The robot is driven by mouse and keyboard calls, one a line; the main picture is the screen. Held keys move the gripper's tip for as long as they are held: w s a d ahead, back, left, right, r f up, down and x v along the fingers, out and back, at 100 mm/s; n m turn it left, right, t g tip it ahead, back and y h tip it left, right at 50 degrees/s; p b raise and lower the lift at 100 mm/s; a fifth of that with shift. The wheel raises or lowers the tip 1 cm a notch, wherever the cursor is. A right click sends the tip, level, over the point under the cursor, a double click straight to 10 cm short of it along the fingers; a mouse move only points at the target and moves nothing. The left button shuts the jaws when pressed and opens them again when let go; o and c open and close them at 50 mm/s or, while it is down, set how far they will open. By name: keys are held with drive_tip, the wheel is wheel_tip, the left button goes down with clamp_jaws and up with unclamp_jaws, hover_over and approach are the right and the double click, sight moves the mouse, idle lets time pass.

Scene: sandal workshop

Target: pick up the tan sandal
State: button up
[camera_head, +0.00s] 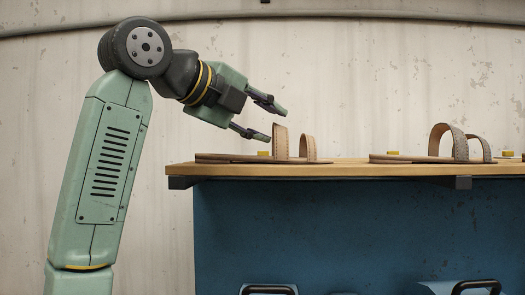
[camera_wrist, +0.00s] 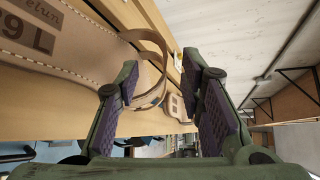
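A tan sandal (camera_head: 230,157) lies flat near the left end of the wooden bench top, with two upright strap loops at its right part. In the wrist view its sole (camera_wrist: 60,65) fills the upper left, with dark lettering and "9 L", and a strap arches toward the middle. My gripper (camera_head: 276,123) is open and empty, tilted down just above and left of the taller strap. In the wrist view its two fingers (camera_wrist: 163,70) are spread. The strap shows behind the left finger and partly in the gap; I cannot tell whether it touches.
A similar sandal (camera_head: 400,158) lies further right on the bench top (camera_head: 345,171). Small yellow pieces (camera_head: 392,152) sit near the sandals. The blue bench front (camera_head: 340,230) has dark handles low down. Clear air lies above the bench, before a pale wall.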

sight(275, 127)
drive_tip(key=x, duration=0.3)
drive_tip(key=shift+w+d+p, duration=0.1)
drive_tip(key=shift+w+p, duration=0.2)
drive_tip(key=shift+p, duration=0.1)
drive_tip(key=shift+f, duration=0.1)
clamp_jaws()
drive_tip(key=shift+s, duration=0.1)
